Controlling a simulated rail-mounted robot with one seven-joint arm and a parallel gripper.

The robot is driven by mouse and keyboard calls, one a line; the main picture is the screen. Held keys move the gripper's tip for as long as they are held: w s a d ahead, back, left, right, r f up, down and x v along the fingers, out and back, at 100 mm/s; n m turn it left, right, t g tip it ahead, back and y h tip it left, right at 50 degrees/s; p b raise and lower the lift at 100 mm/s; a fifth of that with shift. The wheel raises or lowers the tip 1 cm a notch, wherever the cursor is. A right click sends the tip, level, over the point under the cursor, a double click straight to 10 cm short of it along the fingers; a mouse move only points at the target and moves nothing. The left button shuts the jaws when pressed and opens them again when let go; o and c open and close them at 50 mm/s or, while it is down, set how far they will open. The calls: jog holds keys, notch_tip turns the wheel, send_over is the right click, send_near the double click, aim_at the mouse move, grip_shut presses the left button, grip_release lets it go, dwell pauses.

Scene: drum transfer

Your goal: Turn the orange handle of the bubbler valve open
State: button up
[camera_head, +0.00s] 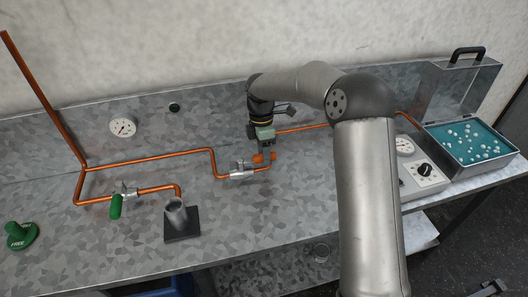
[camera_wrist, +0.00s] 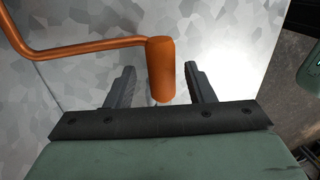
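The orange handle (camera_wrist: 160,70) is an upright orange cylinder in the wrist view, lying between my gripper's two fingers with a gap visible on each side. In the head view the orange handle (camera_head: 258,158) shows only partly, just below my gripper (camera_head: 265,149). My gripper is open, and its fingers (camera_wrist: 160,82) stand on either side of the handle. A silver valve body (camera_head: 241,168) sits on the copper pipe just left of the handle in the head view.
Copper pipe (camera_head: 150,158) runs along the metal bench. A green-handled valve (camera_head: 117,205), a dark block with a metal cup (camera_head: 182,235) and a green "FREE" piece (camera_head: 21,236) are at left. A gauge box (camera_head: 425,172) and a teal-lined case (camera_head: 468,143) stand at right.

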jog(key=w+a+r, duration=0.1)
jog(key=w+r, duration=0.2)
jog(key=r, duration=1.4)
jog(key=shift+w, duration=0.1)
